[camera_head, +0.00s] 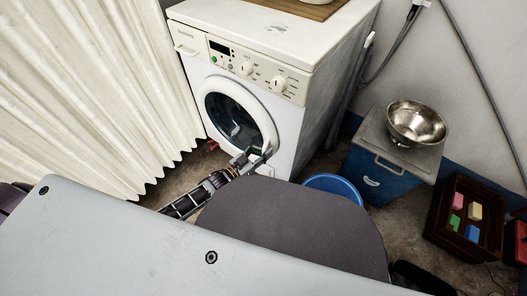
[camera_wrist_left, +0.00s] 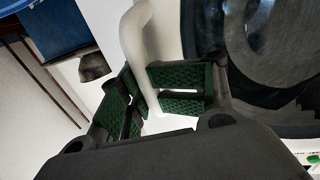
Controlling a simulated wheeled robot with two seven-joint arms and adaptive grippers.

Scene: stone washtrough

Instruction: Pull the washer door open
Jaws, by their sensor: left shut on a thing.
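The white washer (camera_head: 237,75) stands at the back. Its round door (camera_head: 233,118) has dark glass and a pale ring, and looks shut against the front. My left gripper (camera_head: 251,158) is at the lower right edge of the door. In the left wrist view, the gripper (camera_wrist_left: 145,95) has its green pads either side of a curved white door handle (camera_wrist_left: 140,40) and is shut on it. The dark door glass (camera_wrist_left: 275,45) shows beside it. My right gripper is not in view.
A pale pleated curtain (camera_head: 90,90) hangs left of the washer. A blue tub (camera_head: 334,185) stands on the floor to the right. Beyond it are a blue cabinet (camera_head: 372,178) with a metal bowl (camera_head: 416,124) and a dark crate (camera_head: 464,217) holding coloured blocks.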

